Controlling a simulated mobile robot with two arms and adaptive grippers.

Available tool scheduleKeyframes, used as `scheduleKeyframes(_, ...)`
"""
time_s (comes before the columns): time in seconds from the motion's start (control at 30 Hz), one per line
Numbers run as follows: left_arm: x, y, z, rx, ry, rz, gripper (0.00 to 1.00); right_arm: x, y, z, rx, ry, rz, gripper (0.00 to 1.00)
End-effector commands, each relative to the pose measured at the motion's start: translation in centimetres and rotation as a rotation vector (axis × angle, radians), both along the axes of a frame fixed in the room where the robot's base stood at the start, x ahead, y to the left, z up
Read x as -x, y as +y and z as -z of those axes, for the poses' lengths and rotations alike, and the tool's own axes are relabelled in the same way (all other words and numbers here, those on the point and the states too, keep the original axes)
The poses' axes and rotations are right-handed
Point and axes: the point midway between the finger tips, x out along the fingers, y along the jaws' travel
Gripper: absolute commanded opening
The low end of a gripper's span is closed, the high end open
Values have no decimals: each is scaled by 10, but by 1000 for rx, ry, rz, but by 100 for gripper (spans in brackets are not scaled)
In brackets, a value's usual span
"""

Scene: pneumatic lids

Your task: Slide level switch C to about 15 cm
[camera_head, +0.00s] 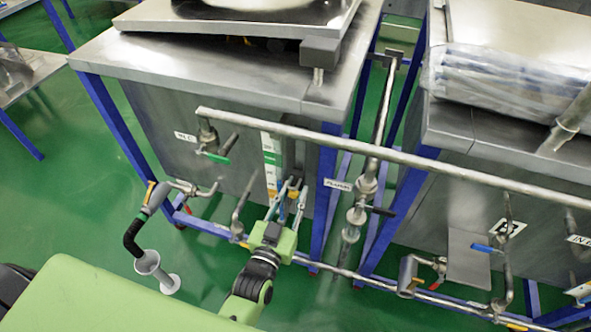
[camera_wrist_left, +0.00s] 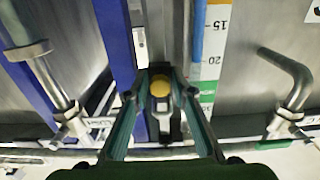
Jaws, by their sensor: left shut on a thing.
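The level switch (camera_wrist_left: 160,87) has a round yellow face on a dark body in the left wrist view. It sits between the teal fingers of my left gripper (camera_wrist_left: 160,100), which is shut on it. The left gripper (camera_head: 291,192) also shows in the head view, in front of the steel tank (camera_head: 165,130) beside its scale. The scale strip (camera_wrist_left: 213,45) has orange, white and green bands with the marks 15 and 20 readable. The switch is left of the strip, lower in the picture than the 20 mark. In the head view the fingers mostly hide the switch.
A long horizontal pipe (camera_head: 400,158) runs across the tank fronts above the gripper. A green-handled valve (camera_head: 217,157) is at left, and a vertical pipe with a black-handled valve (camera_head: 357,214) at right. Blue frame legs (camera_head: 325,190) stand close by.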

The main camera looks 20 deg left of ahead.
Motion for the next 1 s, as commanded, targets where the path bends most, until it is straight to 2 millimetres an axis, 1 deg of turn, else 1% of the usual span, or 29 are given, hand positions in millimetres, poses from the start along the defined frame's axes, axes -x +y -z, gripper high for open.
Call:
scheduleKeyframes(0.03,2,0,8,0,12,1,0,-1,-3,3,4,-1,0,40)
scheduleKeyframes(0.43,2,0,20,0,11,1,0,-2,-8,11,10,-2,2,40)
scheduleKeyframes(1.0,2,0,37,0,11,1,0,-3,-10,23,11,-2,4,40)
